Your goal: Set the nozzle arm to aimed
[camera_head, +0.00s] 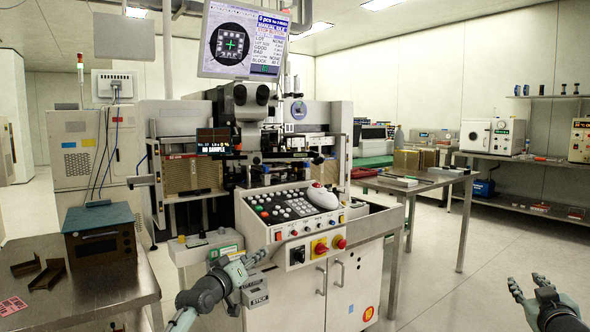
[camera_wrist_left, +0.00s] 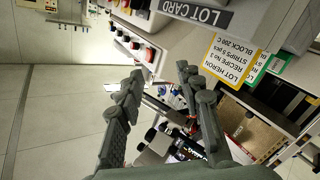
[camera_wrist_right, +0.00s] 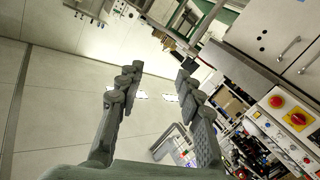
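The wire bonder (camera_head: 300,240) stands in the middle of the head view, with its keypad panel facing me. A short grey arm with a rounded head (camera_head: 141,181) sticks out from its left side; it looks like the nozzle arm, but it is small and I cannot tell its setting. My left gripper (camera_head: 242,262) is low in front of the console, beside the lot card holder (camera_head: 255,290), apart from the nozzle arm. Its fingers (camera_wrist_left: 160,72) are spread and empty in the left wrist view. My right gripper (camera_head: 528,285) is open and empty over the floor at right (camera_wrist_right: 157,73).
A steel bench (camera_head: 90,285) at left carries a teal-topped box (camera_head: 100,240) and brown brackets (camera_head: 38,272). Red and yellow switches (camera_head: 320,248) sit on the console front. A worktable (camera_head: 420,185) stands behind right. Floor at right (camera_head: 480,270) is clear.

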